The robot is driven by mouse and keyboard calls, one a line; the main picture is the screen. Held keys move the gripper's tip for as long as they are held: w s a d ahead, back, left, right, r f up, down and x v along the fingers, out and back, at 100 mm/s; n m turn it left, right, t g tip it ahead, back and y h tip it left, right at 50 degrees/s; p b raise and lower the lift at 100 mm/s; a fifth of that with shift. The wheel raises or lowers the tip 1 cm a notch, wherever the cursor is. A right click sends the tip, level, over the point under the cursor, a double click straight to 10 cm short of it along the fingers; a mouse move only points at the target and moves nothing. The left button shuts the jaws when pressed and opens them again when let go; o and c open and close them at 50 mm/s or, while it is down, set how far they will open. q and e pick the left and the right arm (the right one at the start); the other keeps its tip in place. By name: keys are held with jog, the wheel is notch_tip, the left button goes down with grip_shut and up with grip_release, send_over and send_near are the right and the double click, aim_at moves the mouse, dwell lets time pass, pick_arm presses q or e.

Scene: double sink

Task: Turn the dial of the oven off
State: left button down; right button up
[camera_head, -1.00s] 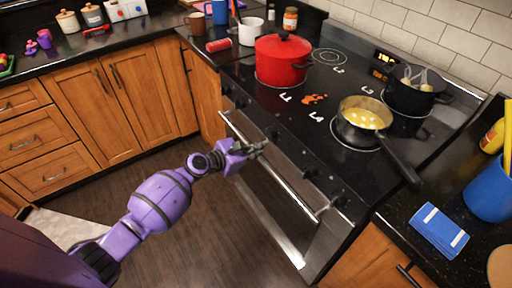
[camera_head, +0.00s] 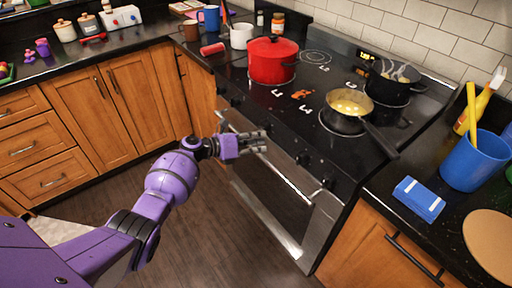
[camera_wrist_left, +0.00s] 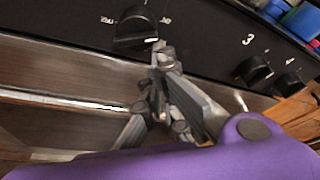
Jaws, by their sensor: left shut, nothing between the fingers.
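The oven (camera_head: 270,198) has a black control panel with several black dials along its front edge. My left gripper (camera_head: 262,141) is at this panel, above the door handle, with its fingers shut and empty. In the left wrist view a black dial (camera_wrist_left: 137,28) with white markings sits just beyond the fingertips (camera_wrist_left: 159,48). The fingertips overlap its lower right edge; I cannot tell whether they touch it. In the head view the gripper hides the dial behind it. My right gripper is not in view.
On the cooktop stand a red pot (camera_head: 272,62), a pan of yellow food (camera_head: 349,103) with its handle toward the front right, and a black pot (camera_head: 390,85). The oven door handle (camera_head: 285,180) runs below the gripper. A blue sponge (camera_head: 419,198) lies on the right counter.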

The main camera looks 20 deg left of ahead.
pick_arm(q)
jog(key=shift+s+d+r+n+h, duration=0.2)
jog(key=shift+r+n+h, duration=0.15)
jog(key=shift+n, duration=0.35)
jog(key=shift+r+n, duration=0.2)
jog(key=shift+n, duration=0.2)
jog(key=shift+w+r+n+g+h, duration=0.1)
jog(key=shift+n+g+h, duration=0.2)
jog(key=shift+n+h, duration=0.2)
jog(key=shift+d+r+n, duration=0.1)
jog(key=shift+r+n, duration=0.15)
jog(key=shift+n, duration=0.25)
jog(key=shift+r+p, duration=0.2)
jog(key=shift+p, duration=0.15)
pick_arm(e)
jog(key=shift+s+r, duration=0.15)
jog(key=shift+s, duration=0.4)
pick_arm(q)
jog(key=shift+r, duration=0.3)
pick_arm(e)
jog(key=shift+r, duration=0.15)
pick_arm(q)
jog(key=shift+n+h, duration=0.25)
jog(key=shift+n, duration=0.05)
